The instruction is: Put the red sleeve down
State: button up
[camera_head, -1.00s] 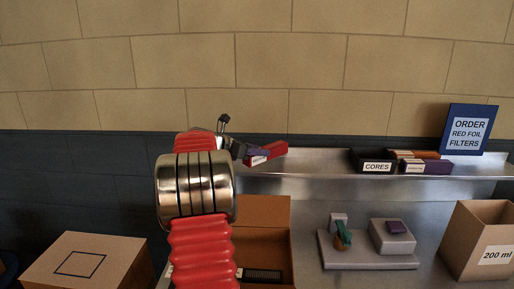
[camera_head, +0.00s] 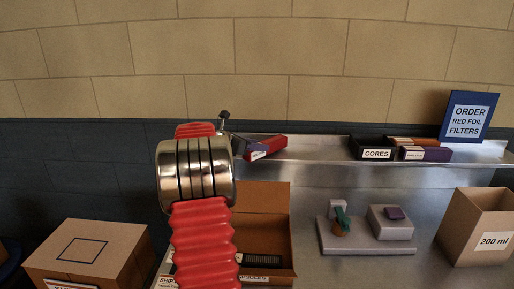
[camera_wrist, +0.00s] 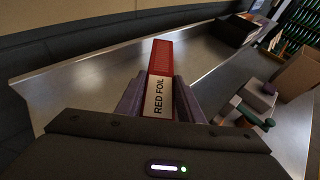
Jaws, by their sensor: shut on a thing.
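The red sleeve (camera_head: 267,147) is a long red box with a white label. In the wrist view the sleeve (camera_wrist: 161,62) reads "RED FOIL" and points away between the two fingers. My gripper (camera_wrist: 159,100) is shut on its near, labelled end. In the head view my gripper (camera_head: 245,147) is at the left end of the steel shelf (camera_head: 330,150), with the sleeve in front of or over that end. I cannot tell whether the sleeve touches the shelf.
A black "CORES" bin (camera_head: 376,148) and several boxes, including a purple one (camera_head: 437,154), stand farther right on the shelf. A blue order sign (camera_head: 468,117) is behind them. Below are a grey fixture (camera_head: 368,243), a "200 ml" carton (camera_head: 475,225) and an open brown box (camera_head: 262,196).

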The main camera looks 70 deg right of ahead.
jog(key=shift+f, duration=0.5)
jog(key=o, duration=1.2)
jog(key=shift+c, duration=0.2)
jog(key=shift+w, duration=0.1)
jog(key=v, duration=1.3)
jog(key=shift+a, duration=0.35)
jog(key=shift+w+r, duration=0.1)
jog(key=shift+w, duration=0.05)
